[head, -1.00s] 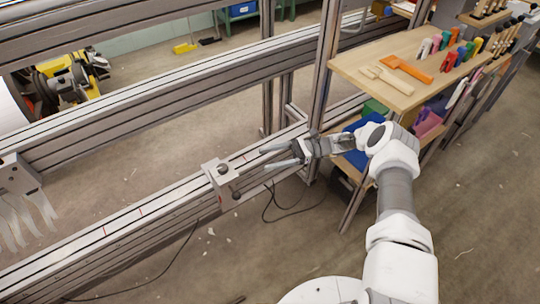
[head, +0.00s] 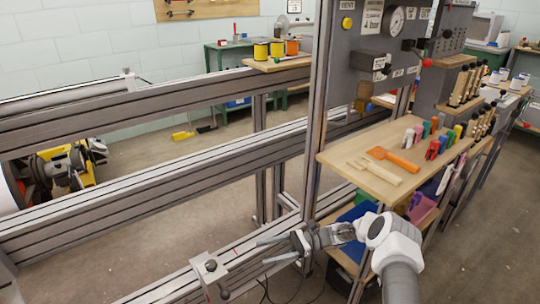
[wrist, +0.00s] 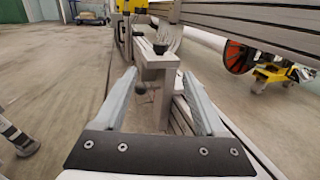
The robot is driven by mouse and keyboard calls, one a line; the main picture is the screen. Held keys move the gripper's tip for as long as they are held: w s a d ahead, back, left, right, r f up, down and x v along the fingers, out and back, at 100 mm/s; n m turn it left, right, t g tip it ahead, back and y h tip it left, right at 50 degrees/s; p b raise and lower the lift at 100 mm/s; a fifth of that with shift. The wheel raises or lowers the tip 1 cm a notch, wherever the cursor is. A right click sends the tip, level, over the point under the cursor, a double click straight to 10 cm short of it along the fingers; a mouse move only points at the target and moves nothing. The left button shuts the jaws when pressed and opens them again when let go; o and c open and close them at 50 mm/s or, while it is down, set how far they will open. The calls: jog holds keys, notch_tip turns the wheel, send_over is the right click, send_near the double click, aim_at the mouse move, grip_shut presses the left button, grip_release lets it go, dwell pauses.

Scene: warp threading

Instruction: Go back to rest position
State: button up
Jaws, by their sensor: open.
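My gripper (head: 278,250) is open and empty. In the head view it is at the lower middle, with its fingers pointing left along the lower metal rail (head: 175,288). A metal clamp bracket (head: 210,268) with dark knobs sits on that rail, a little left of the fingertips. In the wrist view my gripper (wrist: 165,85) shows both fingers spread wide. The bracket (wrist: 158,62) stands ahead, framed between them. I see a gap between the fingers and the bracket in the head view.
A wooden shelf (head: 345,150) with tools stands right of the upright post (head: 318,110), close above my arm. Long metal beams (head: 150,100) cross the left side. Spools (head: 277,48) sit on a board behind. Open floor (head: 480,230) lies at the right.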

jog(key=s+d+r+n+t+h, duration=0.1)
jog(key=s+r+n+h, duration=0.25)
jog(key=r, duration=0.45)
jog(key=s+d+r+n+h, duration=0.2)
jog(key=r+h, duration=0.2)
jog(key=r, duration=0.4)
jog(key=s+d+r+n+t+h, duration=0.1)
jog(key=s+r+n+h, duration=0.25)
jog(key=r, duration=0.45)
jog(key=s+d+r+n+t+h, duration=0.3)
jog(key=s+d+r+t, duration=0.15)
jog(key=s, duration=0.55)
jog(key=s+d+r+n+t+h, duration=0.2)
jog(key=s+d+r+t+h, duration=0.15)
jog(key=s+d+r, duration=0.4)
notch_tip(320, 180, up, 26)
jog(key=s+a+p, duration=0.1)
jog(key=p, duration=2.6)
jog(key=shift+s+a+n+t, duration=0.2)
jog(key=shift+s+n+t, duration=0.1)
jog(key=shift+t, duration=0.1)
